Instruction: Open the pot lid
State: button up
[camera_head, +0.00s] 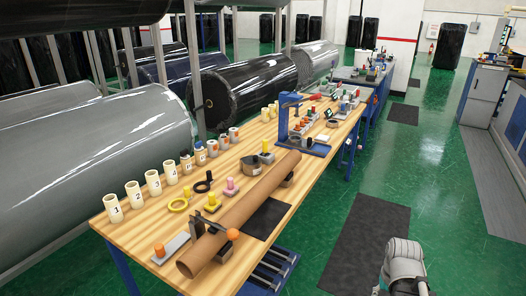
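I see no pot or pot lid that I can make out in this view. A grey rounded part of my own arm shows at the bottom right, over the green floor and apart from the workbench (228,270). My gripper's fingers are not visible. Small pieces that could have lids stand on the bench, such as a pink-topped piece (231,187) and a yellow-topped piece (212,201). They are too small to tell what they are.
A long brown cardboard tube (245,212) lies along the bench. Several numbered cream cups (133,194) line its left edge. A blue frame (290,122) stands farther back. Large wrapped rolls (105,140) lie at left.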

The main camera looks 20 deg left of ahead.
aim_at(249, 160)
jog(key=u, duration=0.2)
jog(key=i, duration=0.65)
jog(key=u, duration=0.5)
